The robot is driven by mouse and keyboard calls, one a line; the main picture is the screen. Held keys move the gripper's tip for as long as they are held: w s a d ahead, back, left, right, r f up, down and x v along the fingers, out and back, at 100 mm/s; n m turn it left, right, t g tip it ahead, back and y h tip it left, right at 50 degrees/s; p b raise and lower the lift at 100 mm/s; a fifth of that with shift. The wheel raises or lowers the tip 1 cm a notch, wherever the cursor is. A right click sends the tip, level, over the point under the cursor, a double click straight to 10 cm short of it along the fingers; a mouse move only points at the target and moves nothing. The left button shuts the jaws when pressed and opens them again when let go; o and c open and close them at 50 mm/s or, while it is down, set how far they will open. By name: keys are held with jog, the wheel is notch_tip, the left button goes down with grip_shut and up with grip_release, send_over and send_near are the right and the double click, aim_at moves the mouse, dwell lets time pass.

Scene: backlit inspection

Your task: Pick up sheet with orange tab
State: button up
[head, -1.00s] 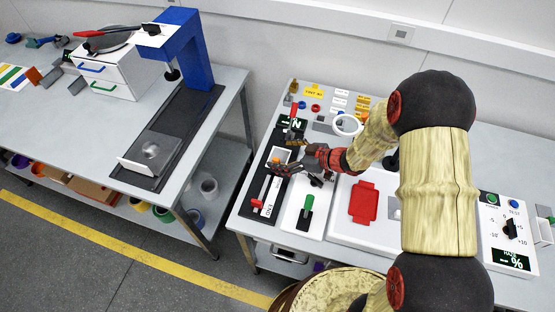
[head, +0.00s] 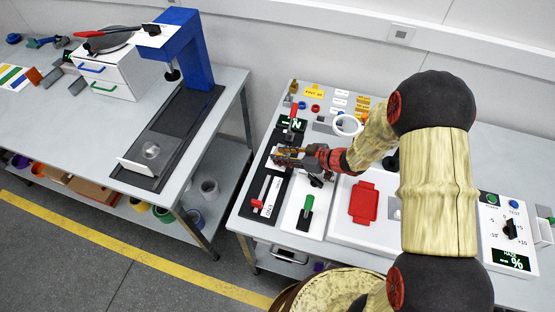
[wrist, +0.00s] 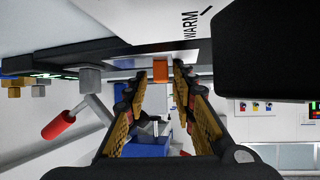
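In the wrist view an orange tab (wrist: 160,70) shows between the tips of my gripper (wrist: 159,80). Narrow gaps show on both sides of it, so the fingers look partly closed but not touching it. The sheet itself cannot be made out clearly; a grey-white surface lies just above the tab in that view. In the head view my gripper (head: 283,156) is over the black panel at the left of the right-hand bench, pointing left. The fingers hide the tab there.
A red tray (head: 363,202) lies to the right. A white ring (head: 347,125) stands behind. A gap separates this bench from the left bench (head: 222,88).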

jog(key=shift+f, duration=0.1)
grip_shut()
jog(key=shift+d, duration=0.1)
